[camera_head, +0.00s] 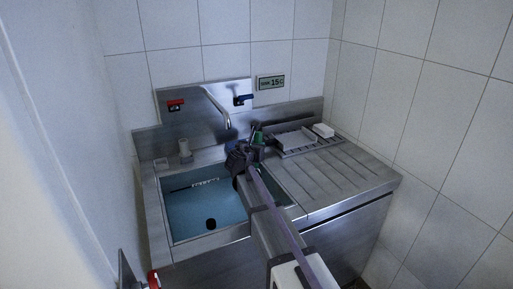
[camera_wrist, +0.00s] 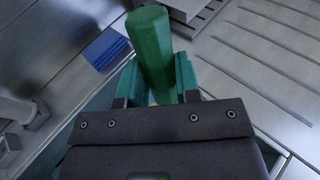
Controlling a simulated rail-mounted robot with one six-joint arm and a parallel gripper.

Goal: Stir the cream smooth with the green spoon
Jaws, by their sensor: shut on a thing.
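My gripper (camera_head: 246,150) is over the right part of the sink's back edge. In the wrist view, my gripper (camera_wrist: 157,85) is shut on a thick green faceted bar (camera_wrist: 150,40), which looks like the handle of the green spoon. The bar's green end also shows above my gripper in the head view (camera_head: 258,137). Its lower end is hidden by my gripper, so I cannot see a spoon bowl. No cream can be made out in either view.
A steel sink with a blue basin (camera_head: 185,215) holds a small pale object (camera_head: 205,183) and a dark round spot (camera_head: 211,224). A tap (camera_head: 220,108) stands behind. The ribbed drainboard (camera_head: 330,175) is clear.

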